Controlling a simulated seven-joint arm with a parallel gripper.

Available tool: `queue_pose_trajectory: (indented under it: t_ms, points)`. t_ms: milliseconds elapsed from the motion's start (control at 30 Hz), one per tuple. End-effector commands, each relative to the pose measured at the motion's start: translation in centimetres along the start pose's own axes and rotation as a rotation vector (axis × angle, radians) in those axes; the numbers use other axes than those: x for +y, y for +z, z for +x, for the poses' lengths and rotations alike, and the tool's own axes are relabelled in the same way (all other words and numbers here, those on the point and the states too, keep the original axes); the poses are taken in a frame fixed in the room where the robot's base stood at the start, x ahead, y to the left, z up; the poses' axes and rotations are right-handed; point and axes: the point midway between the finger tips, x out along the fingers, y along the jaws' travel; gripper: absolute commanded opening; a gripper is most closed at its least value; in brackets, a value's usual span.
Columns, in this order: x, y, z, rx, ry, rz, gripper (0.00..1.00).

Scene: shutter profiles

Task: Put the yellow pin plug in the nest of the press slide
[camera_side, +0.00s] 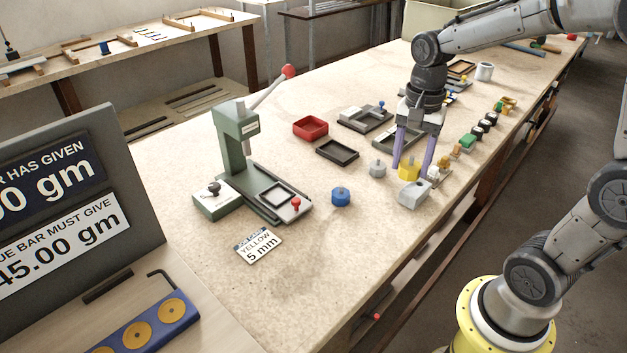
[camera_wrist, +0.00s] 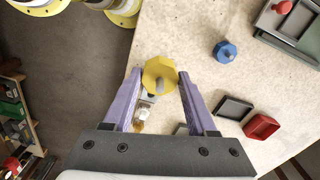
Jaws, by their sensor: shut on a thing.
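The yellow pin plug (camera_side: 409,168) has several flat sides and a grey pin on top. My gripper (camera_side: 411,169), with purple fingers, is shut on it; the wrist view also shows the yellow plug (camera_wrist: 153,72) between the fingertips (camera_wrist: 159,77). I cannot tell whether it is clear of the bench. The green press (camera_side: 234,135) stands to the left with its red-knobbed lever raised. Its slide (camera_side: 292,209) is out in front, with a red knob and a dark, square-framed nest (camera_side: 262,197) that looks empty. Part of the slide (camera_wrist: 300,42) shows at the wrist view's top right.
A blue plug (camera_side: 341,197) stands between my gripper and the press. A grey plug (camera_side: 377,169) and a light grey block (camera_side: 414,195) are close to my gripper. A dark tray (camera_side: 337,151) and a red tray (camera_side: 310,128) lie behind. A card (camera_side: 258,246) reads "YELLOW 5 mm".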

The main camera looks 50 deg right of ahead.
Motion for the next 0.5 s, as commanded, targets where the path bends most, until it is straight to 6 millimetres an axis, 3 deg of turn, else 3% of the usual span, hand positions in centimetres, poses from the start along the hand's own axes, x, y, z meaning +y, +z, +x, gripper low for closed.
queue_pose_trajectory:
  t_ms: [133,267,500]
  points:
    - [-0.8,-0.3,-1.0,0.003,-0.007,0.090,0.00]
    - [-3.8,0.6,-2.1,0.005,-0.012,0.140,0.00]
    - [-10.2,5.5,-3.4,0.004,-0.017,0.106,0.00]
